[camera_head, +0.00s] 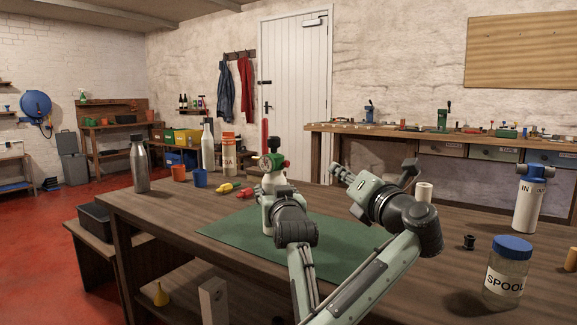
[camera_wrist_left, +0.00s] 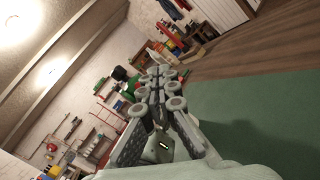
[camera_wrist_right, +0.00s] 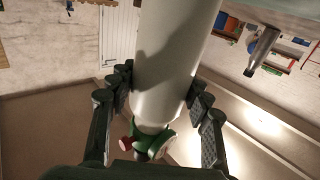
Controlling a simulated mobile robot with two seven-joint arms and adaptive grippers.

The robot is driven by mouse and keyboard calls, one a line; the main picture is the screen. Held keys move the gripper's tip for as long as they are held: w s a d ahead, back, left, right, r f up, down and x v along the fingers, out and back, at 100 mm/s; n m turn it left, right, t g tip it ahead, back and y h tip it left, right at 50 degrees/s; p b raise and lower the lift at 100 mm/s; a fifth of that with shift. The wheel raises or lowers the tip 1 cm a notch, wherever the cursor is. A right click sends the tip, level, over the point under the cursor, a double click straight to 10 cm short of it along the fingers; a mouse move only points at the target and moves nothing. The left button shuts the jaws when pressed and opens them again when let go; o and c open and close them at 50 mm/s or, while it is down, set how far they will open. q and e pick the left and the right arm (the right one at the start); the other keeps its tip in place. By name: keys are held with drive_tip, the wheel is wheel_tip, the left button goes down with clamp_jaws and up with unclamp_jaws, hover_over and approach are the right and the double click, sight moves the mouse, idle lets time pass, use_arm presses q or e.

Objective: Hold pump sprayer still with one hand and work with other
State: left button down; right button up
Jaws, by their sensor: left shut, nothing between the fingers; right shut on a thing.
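The pump sprayer (camera_head: 274,179) stands upright near the back edge of the green mat. It has a white body, a green head with red parts and a dark top. My right gripper (camera_head: 272,190) is shut around its white body, hiding the lower part. In the right wrist view the white body (camera_wrist_right: 165,65) fills the space between the fingers (camera_wrist_right: 158,100), with the green head (camera_wrist_right: 150,140) below in the picture. My left gripper (camera_head: 340,172) is shut and empty, raised to the right of the sprayer and apart from it. Its closed fingers show in the left wrist view (camera_wrist_left: 163,85).
The green mat (camera_head: 230,228) lies on the wooden table (camera_head: 455,265). A steel bottle (camera_head: 139,168), orange and blue cups, a white bottle and yellow and red items stand left. A blue-lidded jar (camera_head: 507,280), a black spool and a white filter housing (camera_head: 527,205) stand right.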

use_arm(q)
drive_tip(key=w+a, duration=0.5)
drive_tip(key=a, duration=0.2)
drive_tip(key=shift+w, duration=0.15)
idle(1.5)
drive_tip(key=shift+w+a, duration=0.15)
drive_tip(key=shift+a, duration=0.15)
drive_tip(key=shift+w+a, duration=0.6)
drive_tip(key=shift+a, duration=0.25)
idle(1.4)
idle(1.9)
drive_tip(key=shift+s+d, duration=0.7)
drive_tip(key=shift+d, duration=0.05)
drive_tip(key=shift+s+d, duration=0.75)
drive_tip(key=shift+d, duration=0.35)
drive_tip(key=shift+s+d, duration=0.75)
drive_tip(key=shift+d, duration=0.3)
